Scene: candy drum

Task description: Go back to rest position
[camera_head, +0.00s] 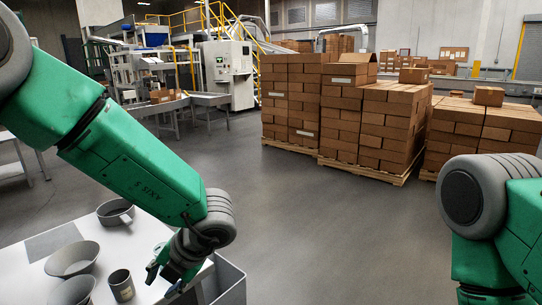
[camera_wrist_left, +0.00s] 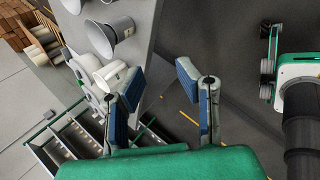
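My left gripper (camera_head: 168,278) hangs over the right edge of the white table (camera_head: 130,250), beside a dark cup. In the left wrist view its two blue-padded fingers (camera_wrist_left: 158,88) stand apart with nothing between them. My left arm reaches in from the upper left. My right arm shows only as upper links at the right edge of the head view; its gripper is out of the picture there.
On the table are a pot (camera_head: 115,212), a wide bowl (camera_head: 72,259), a dark cup (camera_head: 121,285) and another bowl (camera_head: 72,292). A grey bin (camera_head: 232,284) stands against the table's right side. Pallets of boxes (camera_head: 345,110) stand farther back; the floor between is clear.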

